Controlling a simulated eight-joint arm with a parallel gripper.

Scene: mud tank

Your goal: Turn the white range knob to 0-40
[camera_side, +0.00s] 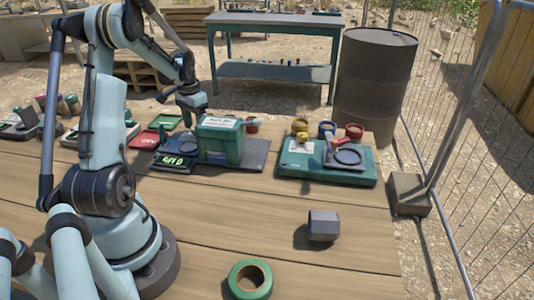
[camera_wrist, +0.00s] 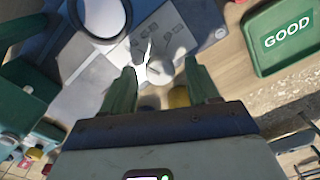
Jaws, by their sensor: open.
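In the wrist view my gripper (camera_wrist: 160,66) is open, with its two green fingers apart. A small white, pointed part (camera_wrist: 153,67), seemingly the white range knob, shows between and just beyond the fingertips. It lies over a grey plate with a pale printed label (camera_wrist: 172,36). I cannot tell whether the fingers touch it, and its setting is unreadable. In the side view my gripper (camera_side: 191,101) is behind the green instrument housing (camera_side: 221,141), which stands on a dark base (camera_side: 256,152). The knob cannot be made out there.
A green GOOD tray (camera_wrist: 283,36) is at the right in the wrist view. In the side view, a red tray (camera_side: 144,140), a second green instrument (camera_side: 298,166), a grey hexagonal block (camera_side: 323,226) and green tape (camera_side: 236,280) lie on the table. The front middle is mostly clear.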

